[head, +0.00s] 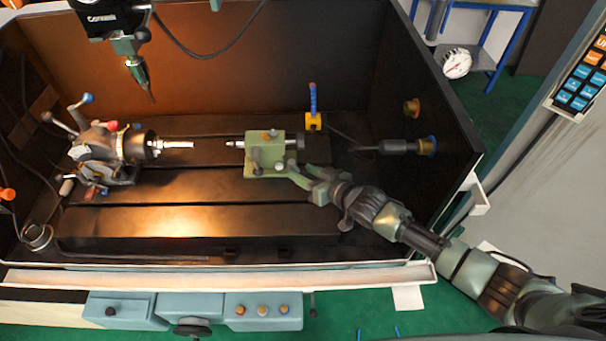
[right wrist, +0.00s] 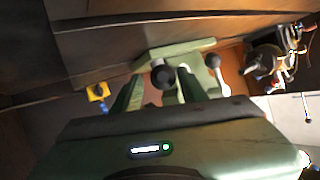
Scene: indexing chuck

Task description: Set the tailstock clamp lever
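The green tailstock (head: 262,160) stands on the dark slotted bed, its pointed centre facing left. A short lever with a dark knob (head: 256,153) stands at its front; I cannot tell surely which lever is the clamp lever. My right gripper (head: 303,176) reaches in from the right, close to the tailstock's front right side. In the right wrist view the fingers are apart, with a black round knob (right wrist: 162,76) showing in the gap beyond them. A grey ball-ended lever (right wrist: 213,66) is just right of the fingers. I cannot tell whether anything touches. My left gripper is not in view.
The indexing chuck (head: 105,146) with several ball levers stands at the left of the bed. A yellow block with a blue handle (head: 313,110) is behind the tailstock. A green tool head (head: 132,55) hangs at upper left. The front bed is clear.

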